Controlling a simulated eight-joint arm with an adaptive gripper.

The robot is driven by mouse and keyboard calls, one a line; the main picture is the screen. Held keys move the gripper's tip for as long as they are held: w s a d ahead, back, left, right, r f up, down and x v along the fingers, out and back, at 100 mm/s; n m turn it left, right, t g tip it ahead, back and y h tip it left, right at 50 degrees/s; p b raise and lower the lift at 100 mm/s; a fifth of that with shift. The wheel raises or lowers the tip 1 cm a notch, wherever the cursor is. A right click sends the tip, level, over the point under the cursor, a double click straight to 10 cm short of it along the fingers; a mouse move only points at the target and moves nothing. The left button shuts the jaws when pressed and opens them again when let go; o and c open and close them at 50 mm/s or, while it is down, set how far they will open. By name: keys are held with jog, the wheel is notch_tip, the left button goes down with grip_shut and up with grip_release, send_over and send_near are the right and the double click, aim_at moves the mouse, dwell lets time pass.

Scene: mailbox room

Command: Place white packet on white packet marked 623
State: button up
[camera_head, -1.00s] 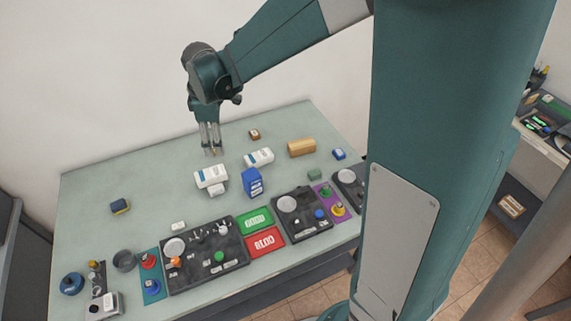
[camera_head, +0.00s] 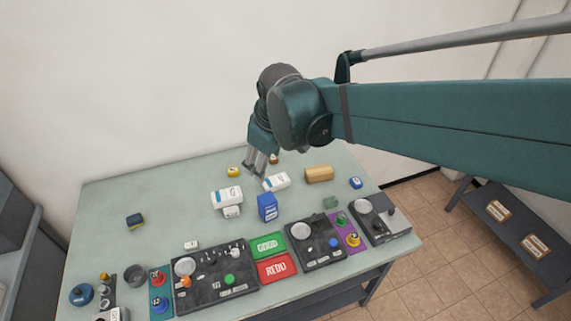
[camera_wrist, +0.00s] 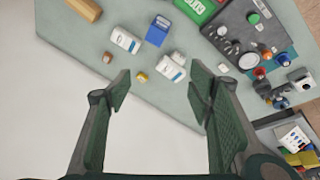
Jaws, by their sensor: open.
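Two white packets with blue labels lie near the middle of the table. The left one (camera_head: 227,197) has a small white block (camera_head: 232,212) against its front side; the right one (camera_head: 277,181) lies alone. In the wrist view, the left one (camera_wrist: 171,67) and the right one (camera_wrist: 125,40) appear swapped in side. No number 623 is readable on either. My gripper (camera_head: 257,173) is open and empty, above the table just behind and left of the right packet. In the wrist view both packets lie beyond my spread fingertips (camera_wrist: 161,80), not between the pads.
A yellow piece (camera_head: 233,171) lies behind the left packet, an orange-brown block (camera_head: 319,174) to the right. Control panels (camera_head: 215,278) line the front edge. The table's left rear is clear.

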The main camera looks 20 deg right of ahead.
jog(key=s+d+m+t, duration=0.1)
jog(key=s+d+m, duration=0.1)
jog(key=s, duration=0.5)
jog(key=s+d+m+t, duration=0.2)
jog(key=s+d+m, duration=0.1)
jog(key=s+m, duration=0.2)
jog(key=shift+s+r, duration=0.15)
jog(key=shift+s, duration=1.2)
jog(key=shift+o, duration=0.5)
dwell(0.6)
jog(key=o, duration=1.5)
jog(key=w+d+r+g+h+p, duration=0.1)
jog(key=w+d+g+p, duration=0.3)
jog(key=w+d+p, duration=0.55)
jog(key=shift+w+d+f+g+y+p, duration=0.2)
jog(key=shift+d+f+g+p, duration=0.5)
jog(key=shift+d, duration=1.55)
jog(key=shift+w+d+f+g+p, duration=0.3)
jog(key=shift+d+f, duration=0.75)
jog(key=shift+d, duration=1.2)
jog(key=shift+w+d+f+g+y+p, duration=0.2)
jog(key=shift+d+f+g+p, duration=0.5)
jog(key=shift+d, duration=1.55)
